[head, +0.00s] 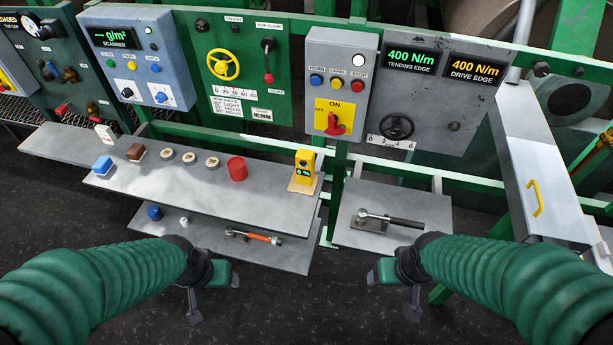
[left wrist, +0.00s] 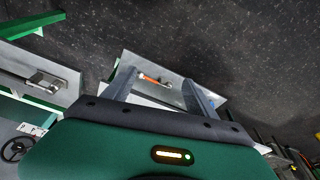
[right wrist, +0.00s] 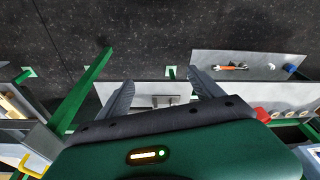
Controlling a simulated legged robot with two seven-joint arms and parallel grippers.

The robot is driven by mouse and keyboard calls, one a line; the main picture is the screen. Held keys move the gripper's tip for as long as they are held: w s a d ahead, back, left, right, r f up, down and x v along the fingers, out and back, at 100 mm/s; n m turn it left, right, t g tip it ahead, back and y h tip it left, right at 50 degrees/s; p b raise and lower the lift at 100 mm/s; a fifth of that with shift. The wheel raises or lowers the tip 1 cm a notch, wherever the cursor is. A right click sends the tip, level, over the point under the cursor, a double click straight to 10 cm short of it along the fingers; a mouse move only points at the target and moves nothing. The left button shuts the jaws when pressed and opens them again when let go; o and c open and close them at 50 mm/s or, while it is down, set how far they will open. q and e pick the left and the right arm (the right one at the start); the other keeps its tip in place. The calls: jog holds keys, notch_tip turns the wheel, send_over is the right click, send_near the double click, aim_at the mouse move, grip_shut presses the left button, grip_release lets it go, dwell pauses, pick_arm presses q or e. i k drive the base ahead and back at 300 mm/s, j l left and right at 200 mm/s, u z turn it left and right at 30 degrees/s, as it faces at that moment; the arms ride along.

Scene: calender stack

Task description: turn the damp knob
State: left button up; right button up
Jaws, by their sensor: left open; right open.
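The grey scanner box (head: 141,58) at the upper left of the head view has a display and small buttons. My left gripper (head: 214,300) is open and empty, low in front of the shelves and well below the scanner box. My right gripper (head: 393,294) is open and empty, below the right shelf. The wrist views show both pairs of fingers spread, and no knobs.
A green panel with a yellow handwheel (head: 223,64) and red-tipped lever stands beside the scanner. A control box (head: 341,75) has a red switch. Tools lie on lower shelves.

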aim_at(160, 97)
jog(key=i+j+z, duration=0.25)
jog(key=j+z, duration=0.2)
jog(key=j, duration=0.9)
jog(key=j+z, duration=0.5)
jog(key=j, duration=0.85)
